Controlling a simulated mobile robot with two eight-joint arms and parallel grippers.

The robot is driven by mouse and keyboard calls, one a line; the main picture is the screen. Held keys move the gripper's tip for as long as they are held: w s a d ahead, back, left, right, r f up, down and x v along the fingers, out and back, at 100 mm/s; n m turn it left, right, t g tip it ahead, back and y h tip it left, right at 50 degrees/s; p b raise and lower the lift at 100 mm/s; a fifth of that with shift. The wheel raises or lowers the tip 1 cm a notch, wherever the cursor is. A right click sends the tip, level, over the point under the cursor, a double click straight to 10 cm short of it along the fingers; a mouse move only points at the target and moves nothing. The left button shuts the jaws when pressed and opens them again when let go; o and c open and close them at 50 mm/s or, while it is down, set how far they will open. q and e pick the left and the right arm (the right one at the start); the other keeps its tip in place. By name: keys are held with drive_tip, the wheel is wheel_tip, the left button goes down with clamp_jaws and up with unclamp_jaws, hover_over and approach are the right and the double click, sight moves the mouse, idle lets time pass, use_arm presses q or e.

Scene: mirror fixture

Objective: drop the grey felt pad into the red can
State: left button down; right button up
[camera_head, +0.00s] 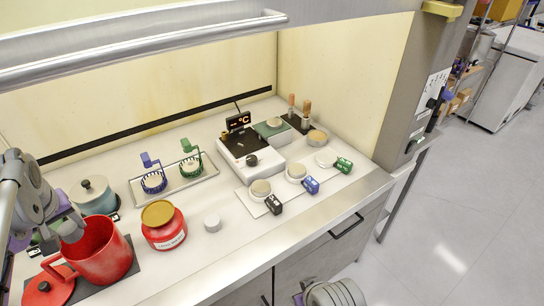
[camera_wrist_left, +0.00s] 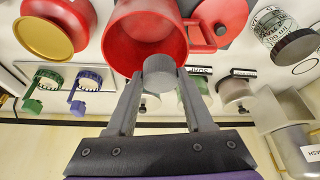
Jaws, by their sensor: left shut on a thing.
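The red can (camera_head: 104,262) stands open-topped on a dark mat at the lower left of the head view, with a handle on its left side. It also shows at the top of the wrist view (camera_wrist_left: 118,38), with its mouth facing the camera. My left gripper (camera_head: 66,226) is at the can's upper left rim in the head view. It is shut on the grey felt pad (camera_wrist_left: 159,73), a short round grey piece. The pad (camera_head: 71,231) overlaps the can's rim in both views. Whether it touches the rim I cannot tell. My right gripper is not in view.
A red lid (camera_head: 48,291) lies left of the can. A red jar with a gold lid (camera_head: 158,213) stands to its right, and a lidded blue-grey pot (camera_head: 92,196) behind it.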

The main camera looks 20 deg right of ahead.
use_arm(q)
drive_tip(key=shift+f+b, duration=0.75)
drive_tip(key=shift+f, duration=0.6)
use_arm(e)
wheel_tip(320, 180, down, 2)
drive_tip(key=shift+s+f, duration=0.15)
use_arm(q)
drive_tip(key=shift+w, duration=0.1)
drive_tip(key=shift+c, duration=1)
unclamp_jaws()
drive_tip(key=shift+r, duration=0.1)
drive_tip(key=p+v, duration=0.1)
drive_tip(key=v, duration=0.9)
drive_tip(key=shift+r, duration=0.35)
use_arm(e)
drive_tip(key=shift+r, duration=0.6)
